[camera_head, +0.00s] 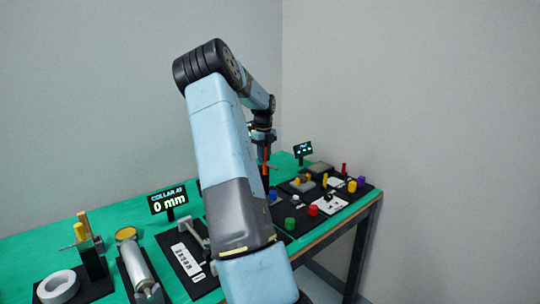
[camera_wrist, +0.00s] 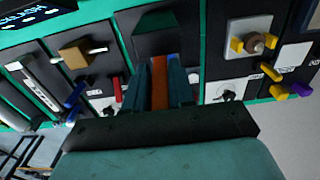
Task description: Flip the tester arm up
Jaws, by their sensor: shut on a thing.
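My gripper (camera_wrist: 159,88) is shut on an orange bar, which I take to be the tester arm (camera_wrist: 159,72). The bar lies between the two fingers. Its far end meets a dark block (camera_wrist: 158,43) in the wrist view. In the head view my gripper (camera_head: 263,140) is small and partly behind my arm, and the orange bar (camera_head: 265,160) stands roughly upright below it. The bar's base and hinge are hidden in the head view.
A green table (camera_head: 128,213) carries several dark fixture boards. A board with coloured knobs and a red button (camera_head: 313,210) lies on the right. A "0 mm" display (camera_head: 168,201), a metal cylinder (camera_head: 138,268) and a white ring (camera_head: 59,287) stand at the left.

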